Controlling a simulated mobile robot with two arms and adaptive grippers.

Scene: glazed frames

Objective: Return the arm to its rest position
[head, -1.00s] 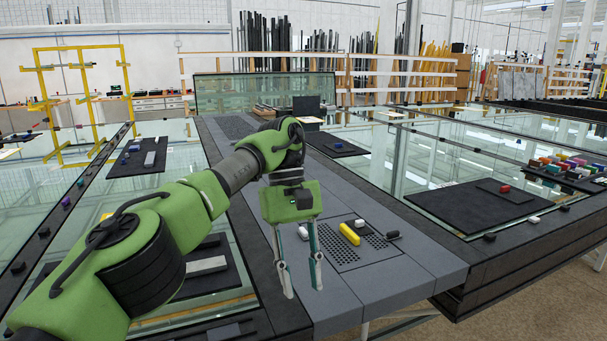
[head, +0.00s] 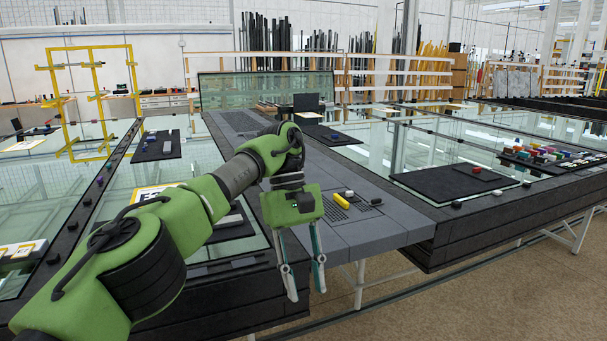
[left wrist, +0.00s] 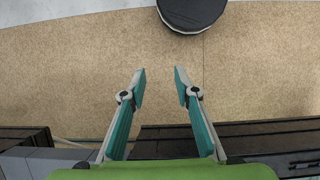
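My green left arm comes in from the left in the head view. Its left gripper (head: 306,290) hangs pointing down, in front of the near end of the grey worktop. The two fingers are apart with nothing between them. The left wrist view shows the same gripper (left wrist: 160,82) open and empty above the tan floor. My right gripper is in neither view.
The grey worktop (head: 385,222) holds a yellow block (head: 341,201) and small dark and light pieces. A black mat (head: 447,183) lies on the right table. Glass-topped tables stand on both sides. Open tan floor (head: 470,290) lies at front right.

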